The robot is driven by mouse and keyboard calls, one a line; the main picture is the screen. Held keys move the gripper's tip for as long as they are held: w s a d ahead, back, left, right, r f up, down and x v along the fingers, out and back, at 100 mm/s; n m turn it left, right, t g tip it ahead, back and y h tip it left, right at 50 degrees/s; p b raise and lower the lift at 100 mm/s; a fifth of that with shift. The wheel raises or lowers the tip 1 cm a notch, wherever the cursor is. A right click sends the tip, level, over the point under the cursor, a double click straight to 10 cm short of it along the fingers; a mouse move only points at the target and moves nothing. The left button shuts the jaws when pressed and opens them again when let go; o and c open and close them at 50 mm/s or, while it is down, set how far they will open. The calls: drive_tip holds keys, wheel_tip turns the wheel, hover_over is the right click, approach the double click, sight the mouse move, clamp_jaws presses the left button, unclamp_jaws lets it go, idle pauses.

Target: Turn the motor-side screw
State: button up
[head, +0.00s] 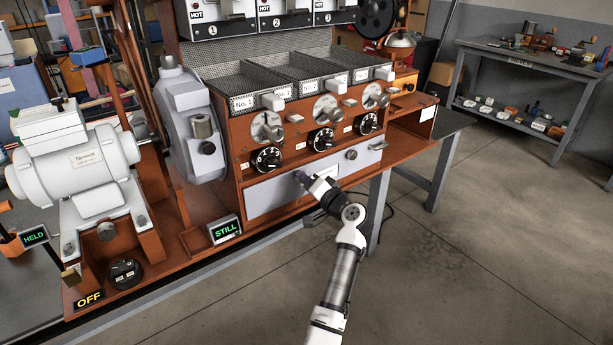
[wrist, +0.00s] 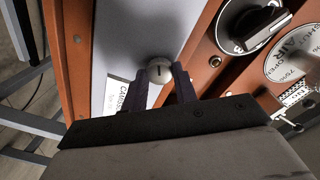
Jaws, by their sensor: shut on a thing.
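A round metal screw with a slotted face (wrist: 159,68) sits on the pale front panel (head: 268,195). In the wrist view it is between the tips of my gripper's dark fingers (wrist: 162,78), which are shut on it. In the head view my gripper (head: 303,179) reaches the left-middle part of the panel and hides this screw. A second screw (head: 352,154) shows farther right on the same panel, away from the motor. The motor (head: 88,160) is a white cylinder at the left.
Black dials (head: 267,159) sit just above the panel; one dial (wrist: 255,25) is close to the fingers in the wrist view. A sign reading STILL (head: 225,229) stands left of the panel. An orange ledge runs below it. The floor at the right is clear.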

drive_tip(key=m+y+p, duration=0.1)
drive_tip(key=m+p, duration=1.6)
drive_tip(key=m, duration=0.5)
drive_tip(key=shift+d, duration=0.1)
drive_tip(key=shift+m, duration=0.3)
idle(0.3)
drive_tip(key=o, duration=1)
drive_tip(key=shift+c, duration=0.2)
drive_tip(key=shift+f, duration=0.1)
drive_tip(key=b+v, duration=0.2)
drive_tip(key=v, duration=1.1)
drive_tip(key=shift+s+d, duration=0.25)
drive_tip(key=shift+d, duration=0.1)
